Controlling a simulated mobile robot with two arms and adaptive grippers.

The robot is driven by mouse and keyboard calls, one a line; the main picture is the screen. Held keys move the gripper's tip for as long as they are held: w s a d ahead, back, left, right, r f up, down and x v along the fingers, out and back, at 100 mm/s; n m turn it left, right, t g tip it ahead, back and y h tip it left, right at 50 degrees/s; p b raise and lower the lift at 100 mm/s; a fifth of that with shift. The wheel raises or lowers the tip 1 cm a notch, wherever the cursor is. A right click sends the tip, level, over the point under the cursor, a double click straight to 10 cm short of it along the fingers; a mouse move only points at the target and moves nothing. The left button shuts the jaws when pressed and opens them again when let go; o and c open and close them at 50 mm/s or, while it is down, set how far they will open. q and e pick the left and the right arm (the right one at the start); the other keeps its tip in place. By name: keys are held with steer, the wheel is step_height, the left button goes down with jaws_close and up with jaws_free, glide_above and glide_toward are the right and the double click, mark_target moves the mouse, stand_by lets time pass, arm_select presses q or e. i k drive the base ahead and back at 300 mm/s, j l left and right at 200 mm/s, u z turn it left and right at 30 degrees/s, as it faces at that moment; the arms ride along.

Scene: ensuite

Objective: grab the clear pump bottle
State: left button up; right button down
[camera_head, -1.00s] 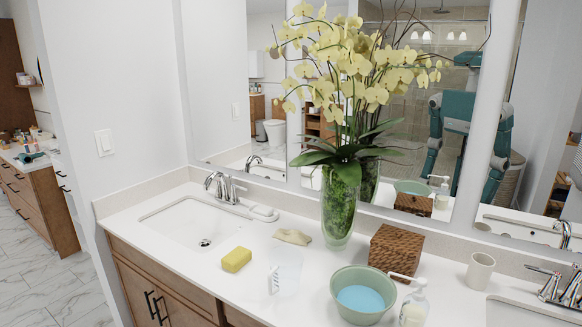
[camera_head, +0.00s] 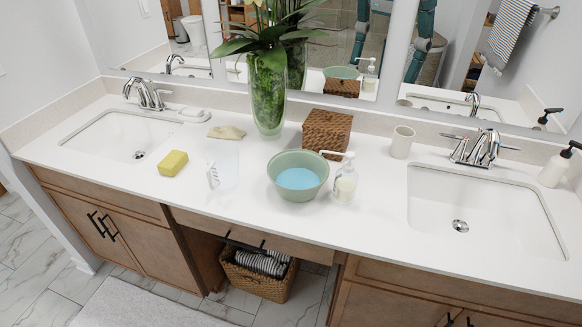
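The clear pump bottle (camera_head: 345,184) stands upright on the white countertop, with a white pump head pointing left. It is just right of a green bowl (camera_head: 298,176) with blue liquid in it, and its nozzle reaches over or close to the bowl's rim. A second pump bottle (camera_head: 557,165), white with a black pump, stands at the far right edge beside the right sink. Neither of my grippers shows in the head view.
A woven box (camera_head: 327,131), a tall glass vase (camera_head: 267,95) and a cup (camera_head: 402,142) stand behind the bottle. A yellow sponge (camera_head: 173,163) and a clear measuring cup (camera_head: 222,172) lie to the left. The counter in front of the bottle is clear.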

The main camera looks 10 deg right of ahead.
mark_target(347, 179)
steer(key=i+j+z, duration=0.5)
steer(key=z, duration=0.25)
steer(key=i+j+z, duration=0.15)
steer(key=j+z, duration=0.2)
